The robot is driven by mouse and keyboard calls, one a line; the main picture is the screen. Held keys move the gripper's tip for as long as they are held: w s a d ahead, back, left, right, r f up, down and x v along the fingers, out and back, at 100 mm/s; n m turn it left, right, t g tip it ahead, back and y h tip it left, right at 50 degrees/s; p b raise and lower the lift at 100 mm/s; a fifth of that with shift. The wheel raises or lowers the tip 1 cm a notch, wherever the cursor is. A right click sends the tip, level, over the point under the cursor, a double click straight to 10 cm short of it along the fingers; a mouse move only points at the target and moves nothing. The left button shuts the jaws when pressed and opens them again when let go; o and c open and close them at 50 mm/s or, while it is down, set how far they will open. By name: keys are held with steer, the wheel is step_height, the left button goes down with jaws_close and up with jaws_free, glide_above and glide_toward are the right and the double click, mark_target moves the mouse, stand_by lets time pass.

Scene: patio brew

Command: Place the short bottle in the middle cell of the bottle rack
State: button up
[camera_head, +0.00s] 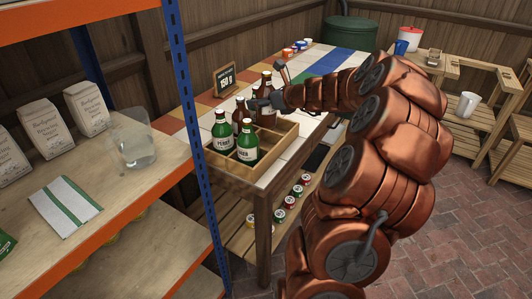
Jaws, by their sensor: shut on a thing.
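The wooden bottle rack (286,139) stands on the tiled table, divided into cells. A green bottle (221,131) is at its left, and another green bottle (247,146) is at its front. A dark brown bottle (239,113) shows behind them, and a brown bottle (266,82) rises at the back. Which bottle is the short one is unclear.
An orange and blue shelf (187,110) with paper bags and a clear pitcher (131,139) stands close at the left. A price sign (225,78) stands behind the rack. Cans (290,201) sit on the table's lower shelf. Wooden stands (480,120) are at the right.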

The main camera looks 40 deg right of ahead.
mark_target(260, 116)
steer(key=shift+s+a+f, duration=0.2)
steer(key=shift+a+f, duration=0.1)
steer(key=shift+y, duration=0.3)
step_height(260, 116, down, 5)
steer(key=shift+a+r+b, duration=0.1)
steer(key=shift+a+b, duration=0.05)
steer(key=shift+b, duration=0.35)
steer(key=shift+f+b, duration=0.35)
steer(key=shift+f, duration=2)
steer(key=shift+f, duration=0.1)
steer(key=o, duration=1.4)
steer(key=shift+o, duration=0.2)
